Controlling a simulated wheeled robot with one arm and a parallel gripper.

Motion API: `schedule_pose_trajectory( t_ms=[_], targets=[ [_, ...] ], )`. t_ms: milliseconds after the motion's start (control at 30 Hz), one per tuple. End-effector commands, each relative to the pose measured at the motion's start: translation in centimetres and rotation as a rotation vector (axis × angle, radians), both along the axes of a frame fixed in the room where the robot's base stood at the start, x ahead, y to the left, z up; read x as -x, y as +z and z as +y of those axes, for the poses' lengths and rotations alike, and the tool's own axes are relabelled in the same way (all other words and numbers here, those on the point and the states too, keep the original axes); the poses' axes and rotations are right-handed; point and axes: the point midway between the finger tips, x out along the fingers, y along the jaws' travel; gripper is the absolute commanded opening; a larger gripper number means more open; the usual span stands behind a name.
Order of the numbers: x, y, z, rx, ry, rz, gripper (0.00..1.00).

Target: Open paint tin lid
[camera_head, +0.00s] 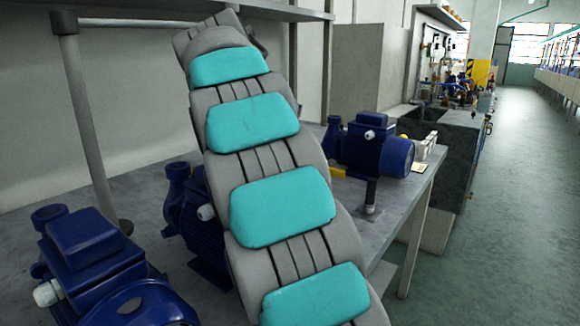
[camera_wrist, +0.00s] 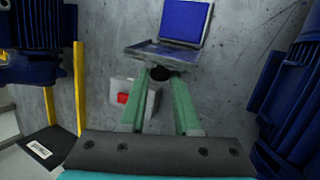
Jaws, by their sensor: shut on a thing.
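In the wrist view, a small metal object that looks like a hinged tin has a blue panel with a pale rim (camera_wrist: 186,22) standing up behind a flat grey tray-like part (camera_wrist: 150,51). I take this to be the paint tin, with its lid raised. My gripper (camera_wrist: 160,80) reaches toward it with two green fingers, tips at the near edge of the grey part. A small dark round thing (camera_wrist: 160,73) shows between the tips. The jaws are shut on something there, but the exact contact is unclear. In the head view my arm hides the tin and gripper.
A white block with a red patch (camera_wrist: 123,97) lies beside the left finger. Blue pumps stand on the grey workbench, including one at the front left (camera_head: 85,255) and one at the right (camera_head: 370,150). A metal post (camera_head: 85,120) rises at the left. The floor aisle (camera_head: 510,220) is clear.

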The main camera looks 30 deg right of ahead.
Motion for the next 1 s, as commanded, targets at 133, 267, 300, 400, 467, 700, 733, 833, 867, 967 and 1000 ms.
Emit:
schedule_pose_trajectory(
  t_ms=[133,267,300,400,467,700,733,833,867,967,1000],
  targets=[
    [0.02,-0.18,0.14,0.001,0.001,0.007,0.00],
    [0.04,-0.20,0.12,0.001,0.000,0.008,0.00],
    [0.04,-0.20,0.13,0.001,0.000,0.008,0.00],
    [0.04,-0.21,0.12,0.000,-0.001,0.008,0.00],
    [0.05,-0.22,0.12,0.000,-0.001,0.008,0.36],
    [0.07,-0.15,0.13,0.001,0.000,0.008,0.60],
    [0.07,-0.15,0.13,0.001,0.000,0.008,0.60],
    [0.08,-0.12,0.13,0.001,0.000,0.008,0.60],
    [0.08,-0.12,0.14,0.001,-0.001,0.007,0.60],
    [0.08,-0.12,0.14,0.001,0.000,0.008,0.60],
    [0.08,-0.12,0.14,0.001,0.000,0.008,0.60]
  ],
)
